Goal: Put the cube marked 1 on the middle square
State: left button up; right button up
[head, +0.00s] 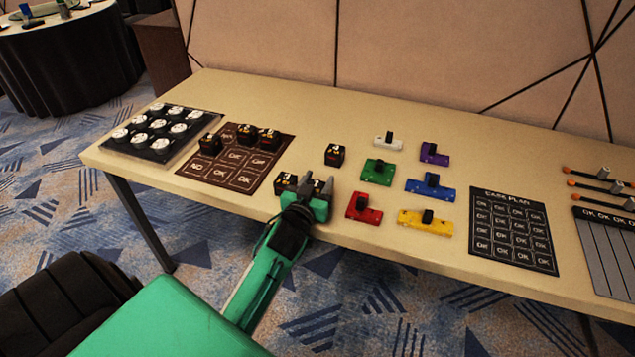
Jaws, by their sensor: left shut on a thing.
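A brown mat (223,179) with a grid of squares lies on the table at left of centre; its middle square (235,157) is bare. Small black cubes with orange and white marks stand on its far squares: one cube (210,144) at left, one (247,134) in the middle, one (269,139) at right. Another cube (334,154) stands alone right of the mat. One more cube (285,182) is just left of my left gripper (317,187), which is shut on a dark cube mostly hidden by the fingers. I cannot read the numbers surely. My right gripper is not in view.
A black tray with white round pieces (150,145) is left of the mat. Coloured blocks with black knobs, such as the red one (363,209), stand to the right. A dark card (512,231) lies further right. The table's front edge is close below my gripper.

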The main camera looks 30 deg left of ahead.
pick_arm(q)
jog(key=o, duration=1)
jog(key=shift+f, duration=0.1)
jog(key=shift+s, duration=0.25)
jog(key=v, duration=1.1)
jog(key=shift+s, duration=0.25)
